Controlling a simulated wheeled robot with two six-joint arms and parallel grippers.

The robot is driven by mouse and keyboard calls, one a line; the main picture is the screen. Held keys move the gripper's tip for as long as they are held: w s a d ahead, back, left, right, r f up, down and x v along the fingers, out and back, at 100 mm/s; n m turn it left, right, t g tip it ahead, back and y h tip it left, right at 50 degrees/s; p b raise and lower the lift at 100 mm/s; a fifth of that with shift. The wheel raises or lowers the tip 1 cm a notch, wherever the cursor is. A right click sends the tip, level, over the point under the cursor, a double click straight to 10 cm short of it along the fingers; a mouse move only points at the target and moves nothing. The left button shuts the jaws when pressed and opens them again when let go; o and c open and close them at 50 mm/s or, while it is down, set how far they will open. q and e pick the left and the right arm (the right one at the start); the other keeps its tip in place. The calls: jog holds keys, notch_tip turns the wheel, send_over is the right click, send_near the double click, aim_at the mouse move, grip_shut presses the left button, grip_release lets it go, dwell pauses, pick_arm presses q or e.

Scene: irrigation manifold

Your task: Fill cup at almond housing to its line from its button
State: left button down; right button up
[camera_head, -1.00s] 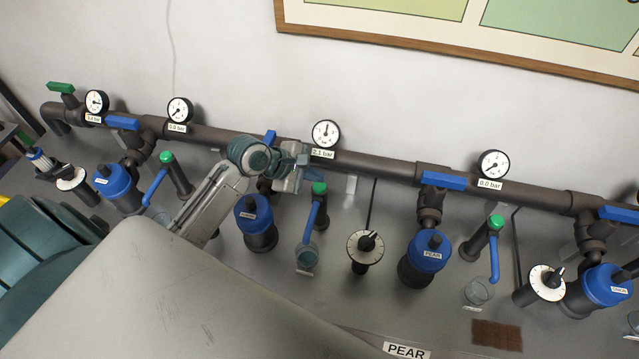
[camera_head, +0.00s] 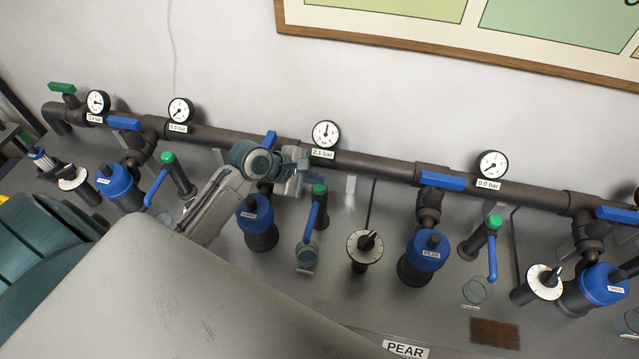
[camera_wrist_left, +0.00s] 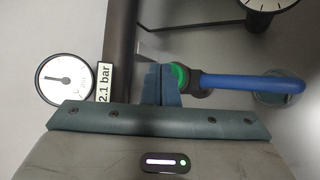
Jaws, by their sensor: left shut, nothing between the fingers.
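The almond housing (camera_head: 256,226) is a dark canister with a blue cap, its label too small to read surely. Right of it stands a post with a green button (camera_head: 319,189) and a blue spout (camera_head: 311,222). The clear cup (camera_head: 306,257) stands under the spout and looks bluish inside; its line is not readable. My left gripper (camera_head: 304,176) is shut and empty, its tips at the green button. In the left wrist view the shut fingers (camera_wrist_left: 161,84) overlap the button's edge (camera_wrist_left: 180,75); contact is unclear. The cup (camera_wrist_left: 272,88) is partly hidden by the spout there.
A gauge (camera_head: 326,134) labelled 2.1 bar sits on the dark pipe (camera_head: 380,167) behind. A white dial (camera_head: 365,246) and the pear housing (camera_head: 428,250) stand to the right. My forearm covers the bench left of the almond housing.

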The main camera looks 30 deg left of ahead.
aim_at(314, 187)
pick_arm(q)
jog(key=shift+f, duration=0.4)
dwell(0.5)
jog(key=shift+r+p, duration=1)
jog(key=shift+p, duration=0.55)
notch_tip(314, 187, up, 3)
jog(key=p, duration=0.4)
jog(key=shift+r, duration=1.05)
jog(key=shift+s+f, duration=0.1)
jog(key=shift+f, duration=0.05)
